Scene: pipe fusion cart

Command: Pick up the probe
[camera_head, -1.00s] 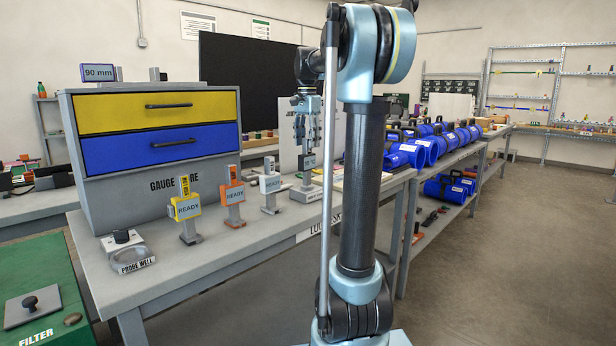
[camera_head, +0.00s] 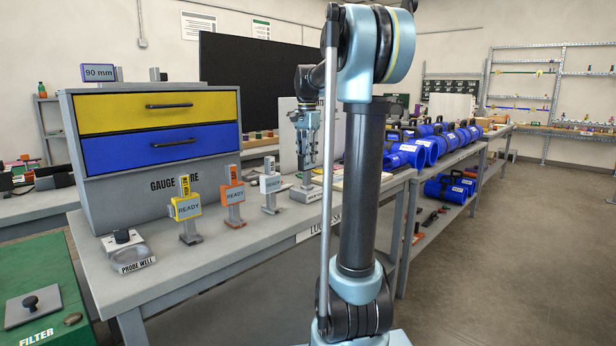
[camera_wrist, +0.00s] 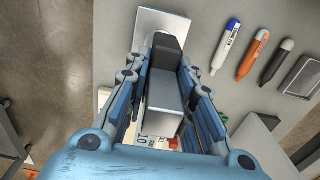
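A grey, box-shaped device with a dark end, which I take for the probe, shows in the wrist view (camera_wrist: 163,92) above a pale base plate (camera_wrist: 152,22). In the head view its stand foot (camera_head: 304,194) is on the bench and its upper part is hidden by my gripper. My gripper (camera_head: 307,165) points down over it. In the wrist view my gripper's fingers (camera_wrist: 168,100) are on both sides of the device. They look open, with a narrow gap on the left; contact on the right is unclear.
Yellow (camera_head: 187,208), orange (camera_head: 232,196) and white (camera_head: 270,185) READY units stand left of my gripper. The drawer cabinet (camera_head: 158,170) and the probe well (camera_head: 132,258) are farther left. In the wrist view, marker-like items (camera_wrist: 253,55) lie to the right. Blue machines (camera_head: 420,150) line the right-hand bench.

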